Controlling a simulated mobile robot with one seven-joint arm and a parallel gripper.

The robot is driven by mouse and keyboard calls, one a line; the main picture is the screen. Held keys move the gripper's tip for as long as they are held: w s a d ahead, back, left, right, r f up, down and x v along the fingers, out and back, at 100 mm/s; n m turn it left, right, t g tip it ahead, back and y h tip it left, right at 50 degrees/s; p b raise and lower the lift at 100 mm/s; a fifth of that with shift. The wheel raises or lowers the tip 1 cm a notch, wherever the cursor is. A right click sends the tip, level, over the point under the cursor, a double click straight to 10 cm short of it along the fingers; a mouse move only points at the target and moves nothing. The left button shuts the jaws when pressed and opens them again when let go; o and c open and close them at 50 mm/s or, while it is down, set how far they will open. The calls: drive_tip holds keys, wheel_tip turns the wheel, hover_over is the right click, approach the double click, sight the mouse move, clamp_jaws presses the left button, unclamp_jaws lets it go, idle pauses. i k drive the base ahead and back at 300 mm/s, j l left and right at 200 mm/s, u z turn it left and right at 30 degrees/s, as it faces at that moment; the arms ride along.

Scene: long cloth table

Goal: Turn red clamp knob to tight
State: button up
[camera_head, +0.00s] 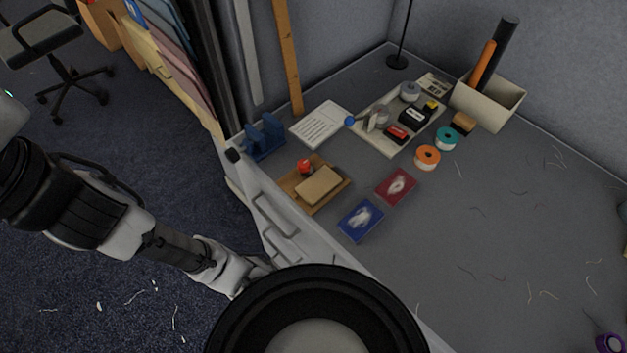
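The red knob (305,167) sits near the back left corner of a brown wooden base (325,203), beside a tan block (320,186) on the same base. The base lies on the grey table close to its left edge. The knob is small in the view, and I cannot read how tight it is. My arm comes in from the left and runs down beside the table edge. Its far end goes out of sight behind a dark round part at the bottom, and my gripper does not show. Nothing touches the knob.
A blue stand (263,137), a white printed sheet (319,123), a red card (396,186) and a blue card (361,220) lie around the base. A tray (376,144) of tools and tape rolls is behind. The table's right side is mostly clear, with loose threads.

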sight(304, 170)
drive_tip(key=k+j+u, duration=0.1)
drive_tip(key=k+j, duration=0.2)
drive_tip(key=j, duration=0.15)
drive_tip(key=k+j+u, duration=0.15)
drive_tip(key=k+j, duration=0.15)
drive_tip(key=j, duration=0.15)
